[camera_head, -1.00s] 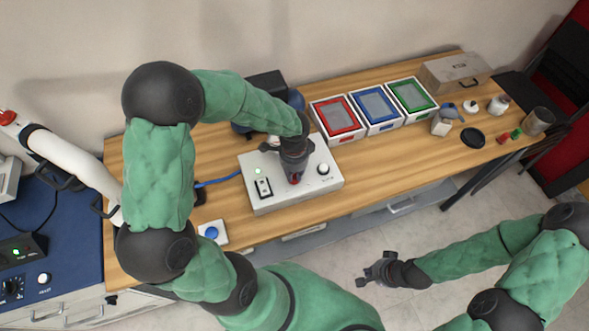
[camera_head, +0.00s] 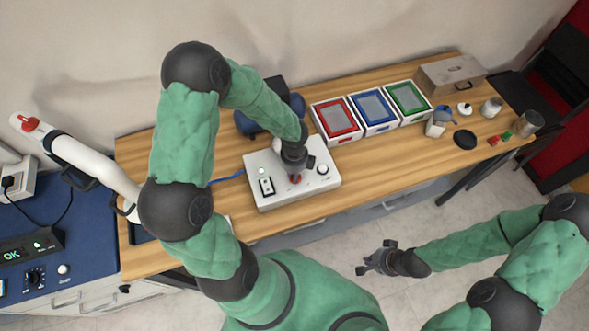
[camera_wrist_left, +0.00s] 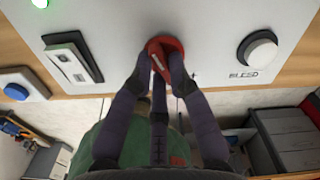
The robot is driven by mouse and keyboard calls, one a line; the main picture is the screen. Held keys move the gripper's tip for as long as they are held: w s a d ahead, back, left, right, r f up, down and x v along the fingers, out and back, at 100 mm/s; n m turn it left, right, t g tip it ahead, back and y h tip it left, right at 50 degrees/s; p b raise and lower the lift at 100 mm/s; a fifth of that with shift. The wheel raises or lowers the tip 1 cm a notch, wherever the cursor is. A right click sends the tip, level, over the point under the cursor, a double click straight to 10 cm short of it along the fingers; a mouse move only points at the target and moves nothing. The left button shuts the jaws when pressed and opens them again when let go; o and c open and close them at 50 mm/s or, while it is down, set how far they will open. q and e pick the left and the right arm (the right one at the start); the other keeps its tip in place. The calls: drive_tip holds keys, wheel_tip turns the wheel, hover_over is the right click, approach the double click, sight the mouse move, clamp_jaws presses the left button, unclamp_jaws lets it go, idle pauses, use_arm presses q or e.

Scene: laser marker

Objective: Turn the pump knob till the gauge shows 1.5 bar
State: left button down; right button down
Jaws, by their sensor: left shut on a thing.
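The red pump knob (camera_head: 295,179) sits on top of the white pump box (camera_head: 315,190) near its front edge. It also shows in the left wrist view (camera_wrist_left: 166,50), with a pale mark across its face. My left gripper (camera_head: 294,165) points down onto the knob. In the left wrist view its dark fingers (camera_wrist_left: 158,75) are closed around the knob's sides. I cannot make out a gauge or its reading in either view. My right gripper (camera_head: 373,261) is open and empty over the floor, in front of the bench.
The box top carries a rocker switch (camera_wrist_left: 68,56), a lit green lamp (camera_head: 261,170) and a BLEED button (camera_wrist_left: 258,50). Red, blue and green trays (camera_head: 311,112) stand behind to the right. A white arm-like device (camera_head: 95,165) stands left, above a panel reading OK (camera_head: 12,254).

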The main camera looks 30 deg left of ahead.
use_arm(q)
drive_tip(key=m+p, duration=0.2)
drive_tip(key=m, duration=0.1)
drive_tip(key=m+p, duration=0.2)
drive_tip(key=m, duration=0.1)
drive_tip(key=shift+w+a+r+m+p, duration=0.1)
drive_tip(key=shift+r+m+p, duration=0.1)
drive_tip(key=shift+m+p, duration=0.15)
drive_tip(key=m+p, duration=0.2)
drive_tip(key=m, duration=0.1)
drive_tip(key=shift+p, duration=0.3)
drive_tip(key=shift+w+f+m+p, duration=0.15)
drive_tip(key=shift+m+p, duration=0.75)
drive_tip(key=shift+m, duration=0.65)
drive_tip(key=c, duration=1.2)
unclamp_jaws()
wheel_tip(320, 180, up, 12)
drive_tip(key=shift+f, duration=0.1)
